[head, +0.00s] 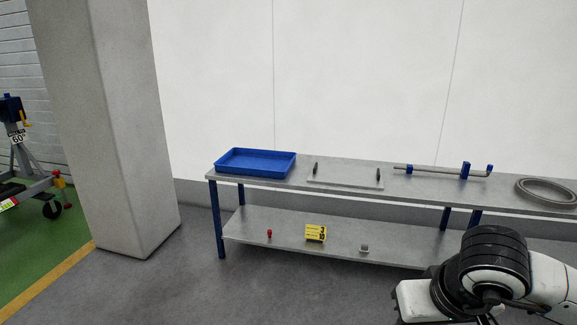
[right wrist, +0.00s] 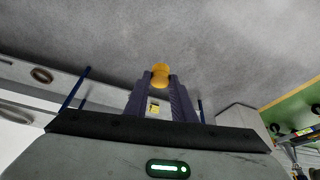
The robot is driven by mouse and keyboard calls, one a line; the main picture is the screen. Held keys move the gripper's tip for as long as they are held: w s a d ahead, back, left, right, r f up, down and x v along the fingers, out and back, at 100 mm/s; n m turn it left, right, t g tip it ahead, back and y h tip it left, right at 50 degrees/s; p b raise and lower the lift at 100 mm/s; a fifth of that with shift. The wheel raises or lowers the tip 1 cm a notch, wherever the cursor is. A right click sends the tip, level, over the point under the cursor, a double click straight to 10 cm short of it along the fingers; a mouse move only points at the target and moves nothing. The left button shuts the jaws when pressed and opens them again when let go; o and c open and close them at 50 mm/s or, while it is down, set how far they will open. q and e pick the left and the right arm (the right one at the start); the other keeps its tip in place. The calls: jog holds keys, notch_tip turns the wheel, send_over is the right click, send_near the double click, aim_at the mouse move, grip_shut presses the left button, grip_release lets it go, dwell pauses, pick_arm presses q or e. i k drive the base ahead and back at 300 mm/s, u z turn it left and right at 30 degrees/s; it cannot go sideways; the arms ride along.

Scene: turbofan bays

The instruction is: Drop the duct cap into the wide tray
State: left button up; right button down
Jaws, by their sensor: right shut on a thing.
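The wide tray is a shallow blue tray (head: 250,171) at the left end of the bench top in the head view; it looks empty. My right gripper (right wrist: 160,85) shows in the right wrist view, its two dark fingers shut on a small orange-yellow piece, which I take for the duct cap (right wrist: 160,72). The cap sits at the fingertips, with open floor beyond it. In the head view only part of my right arm shows at the lower right; its gripper and the cap are out of that picture. My left gripper is in neither view.
A grey bench (head: 400,203) with blue legs runs along the white wall. On it lie a flat plate with two dark handles (head: 345,178), a pipe with blue fittings (head: 430,170) and a grey ring (head: 546,191). A pillar (head: 110,130) stands left.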

aim_at(260, 165)
jog(key=z, duration=0.1)
jog(key=i, duration=2)
jog(key=u, duration=0.65)
jog(key=i, duration=1.9)
jog(key=u, duration=0.65)
